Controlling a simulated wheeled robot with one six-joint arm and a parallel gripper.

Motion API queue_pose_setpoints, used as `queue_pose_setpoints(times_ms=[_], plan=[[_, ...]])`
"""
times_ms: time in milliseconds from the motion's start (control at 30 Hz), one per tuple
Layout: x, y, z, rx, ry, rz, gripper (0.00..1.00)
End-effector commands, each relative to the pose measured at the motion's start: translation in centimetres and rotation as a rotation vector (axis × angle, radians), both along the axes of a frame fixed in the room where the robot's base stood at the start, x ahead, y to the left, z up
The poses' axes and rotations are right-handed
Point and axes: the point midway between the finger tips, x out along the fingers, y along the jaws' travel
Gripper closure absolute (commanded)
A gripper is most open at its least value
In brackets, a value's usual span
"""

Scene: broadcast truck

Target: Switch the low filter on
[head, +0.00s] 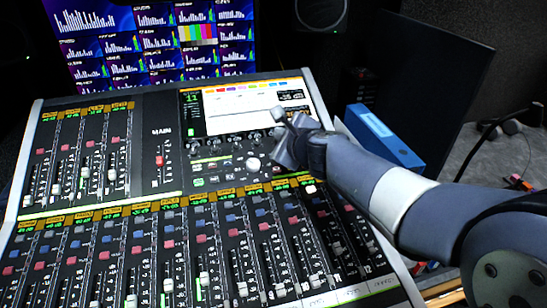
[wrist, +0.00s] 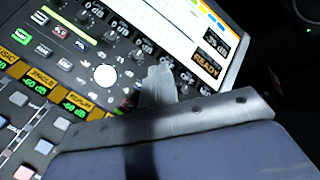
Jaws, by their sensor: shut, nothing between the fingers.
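The mixing console (head: 150,170) fills the lower left of the head view. Below its screen (head: 228,118) is a panel of small knobs, small buttons and a large white knob (head: 253,163), which also shows in the wrist view (wrist: 105,75). A green-lit button (head: 198,182) is left of that knob. I cannot read which control is the low filter. My gripper (head: 280,117) is shut and empty, over the right part of this panel, by the screen's lower right. In the wrist view its fingertips (wrist: 160,80) hide part of the small knob row. I cannot tell whether they touch the panel.
Rows of faders and coloured buttons cover the front of the console. A wall of monitors (head: 150,45) and a speaker (head: 320,12) stand behind it. A blue binder (head: 385,138) stands to the right, behind my arm.

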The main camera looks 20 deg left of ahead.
Motion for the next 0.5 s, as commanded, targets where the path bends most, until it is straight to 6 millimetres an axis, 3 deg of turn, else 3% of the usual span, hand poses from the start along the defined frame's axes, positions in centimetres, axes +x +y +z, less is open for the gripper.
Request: queue_pose_setpoints(times_ms=[500], plan=[[2.2,1.4,-6.6,-0.001,-0.001,0.0,1.0]])
